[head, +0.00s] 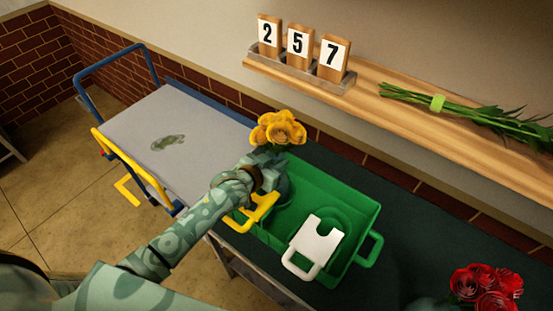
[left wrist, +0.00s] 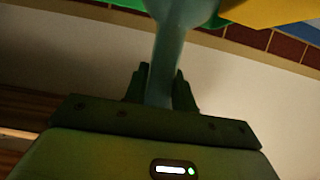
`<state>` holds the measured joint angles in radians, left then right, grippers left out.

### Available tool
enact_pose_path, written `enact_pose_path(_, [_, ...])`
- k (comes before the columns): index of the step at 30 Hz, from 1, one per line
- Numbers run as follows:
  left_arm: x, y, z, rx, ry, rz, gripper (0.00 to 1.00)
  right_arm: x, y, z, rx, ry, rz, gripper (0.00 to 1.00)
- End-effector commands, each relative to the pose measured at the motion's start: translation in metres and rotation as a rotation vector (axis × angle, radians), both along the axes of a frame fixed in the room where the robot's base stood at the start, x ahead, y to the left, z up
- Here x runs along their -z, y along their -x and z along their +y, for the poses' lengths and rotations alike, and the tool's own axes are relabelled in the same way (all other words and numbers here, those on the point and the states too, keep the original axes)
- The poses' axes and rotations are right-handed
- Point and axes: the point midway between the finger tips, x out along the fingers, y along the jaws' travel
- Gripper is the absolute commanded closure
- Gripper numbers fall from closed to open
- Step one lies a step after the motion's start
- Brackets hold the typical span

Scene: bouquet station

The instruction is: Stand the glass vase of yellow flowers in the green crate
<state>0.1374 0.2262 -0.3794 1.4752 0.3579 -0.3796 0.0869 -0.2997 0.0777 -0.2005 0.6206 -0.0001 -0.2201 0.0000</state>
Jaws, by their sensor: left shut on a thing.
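The yellow flowers (head: 278,130) show in the head view above my left gripper (head: 270,172). Their vase is mostly hidden by the gripper, with a grey-blue part (head: 284,188) showing at its right. In the left wrist view my left gripper (left wrist: 160,88) is shut on the vase's narrow neck (left wrist: 167,55). The green crate (head: 366,218) stands on the dark table. The vase is at the crate's left end; I cannot tell whether its base touches the crate floor. My right gripper is not in view.
A white piece with a handle (head: 318,238) is in the crate's right part. Red flowers (head: 484,285) stand at the lower right. A shelf (head: 400,120) runs along the wall; a grey-topped cart (head: 200,125) is at left.

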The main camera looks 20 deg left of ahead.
Motion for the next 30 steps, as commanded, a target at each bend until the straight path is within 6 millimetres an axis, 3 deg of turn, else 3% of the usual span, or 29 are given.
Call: enact_pose_path(30, [0.0114, -0.0007, -0.0005, 0.0, 0.002, -0.003, 1.0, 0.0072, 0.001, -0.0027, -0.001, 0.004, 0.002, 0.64])
